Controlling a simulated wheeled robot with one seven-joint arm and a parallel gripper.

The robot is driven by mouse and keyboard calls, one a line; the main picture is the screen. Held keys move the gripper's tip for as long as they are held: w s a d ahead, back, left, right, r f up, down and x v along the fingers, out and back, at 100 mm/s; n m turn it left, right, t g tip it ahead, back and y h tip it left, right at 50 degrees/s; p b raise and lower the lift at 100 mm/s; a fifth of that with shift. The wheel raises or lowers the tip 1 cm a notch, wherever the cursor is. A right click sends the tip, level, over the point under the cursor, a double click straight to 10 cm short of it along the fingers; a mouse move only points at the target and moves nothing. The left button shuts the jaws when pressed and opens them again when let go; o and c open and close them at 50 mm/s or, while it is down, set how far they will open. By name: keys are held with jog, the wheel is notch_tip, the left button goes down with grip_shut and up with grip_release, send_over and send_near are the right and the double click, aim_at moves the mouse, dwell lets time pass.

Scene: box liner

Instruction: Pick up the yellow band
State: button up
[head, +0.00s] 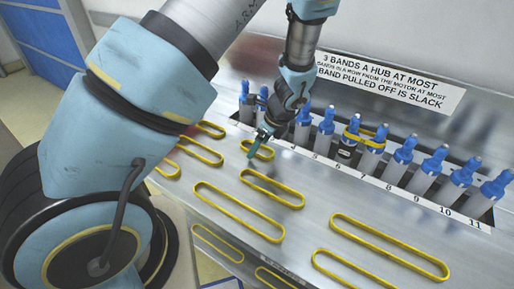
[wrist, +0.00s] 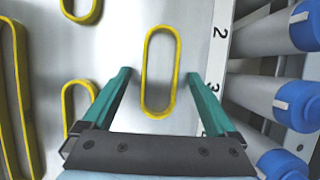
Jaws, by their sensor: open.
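A short yellow band (wrist: 146,72), a narrow loop, lies on the metal plate in the middle of the wrist view, beside the numbers 2 and 3. It shows partly in the head view (head: 268,151), just by my fingertips. My gripper (wrist: 159,75) is open and empty. In the wrist view its two teal fingers stand on either side of the band's lower half, with a gap on each side. In the head view my gripper (head: 257,142) points down close to the plate; whether it touches the plate I cannot tell.
A row of blue-topped grey hubs (head: 403,149) runs along the plate's right side, close to my gripper. One yellow band (head: 366,137) is looped around hubs there. Several other yellow bands, short and long (head: 238,212), lie flat on the plate (head: 315,215). A white sign (head: 390,80) stands behind the hubs.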

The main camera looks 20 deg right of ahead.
jog(key=c, duration=1.4)
jog(key=shift+r, duration=0.1)
notch_tip(320, 180, up, 10)
jog(key=shift+f+b, duration=0.1)
jog(key=shift+b, duration=0.85)
